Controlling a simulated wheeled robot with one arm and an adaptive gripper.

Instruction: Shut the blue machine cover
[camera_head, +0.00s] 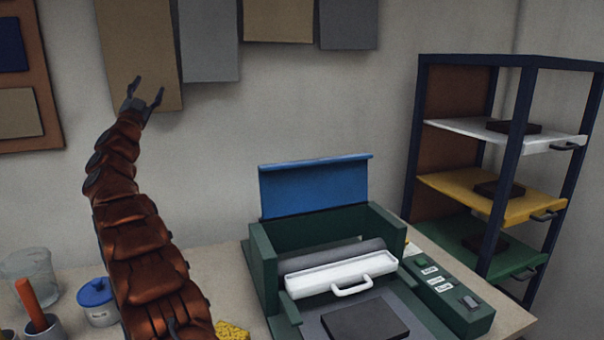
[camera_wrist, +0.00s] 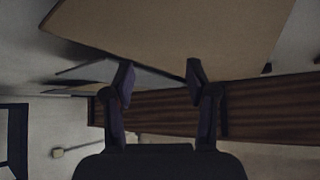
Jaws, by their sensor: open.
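The blue machine cover (camera_head: 314,188) stands raised, near upright, at the back of the green machine (camera_head: 264,262). The machine's inside is exposed, with a grey roller (camera_head: 330,254), a white bar with a handle (camera_head: 328,272) and a dark block (camera_head: 365,319) on its front bed. My gripper (camera_head: 145,92) is open and empty, high to the left of the cover, in front of a tan panel on the wall. In the wrist view my gripper (camera_wrist: 160,82) shows its two fingers apart with nothing between them. The cover is not seen in the wrist view.
A dark blue shelf rack (camera_head: 520,120) with white, yellow and green trays stands right of the machine. A blue-lidded jar (camera_head: 97,302), a glass (camera_head: 30,275), a cup with an orange-handled tool (camera_head: 42,325) and a yellow sponge (camera_head: 231,331) lie left. Air above the machine is clear.

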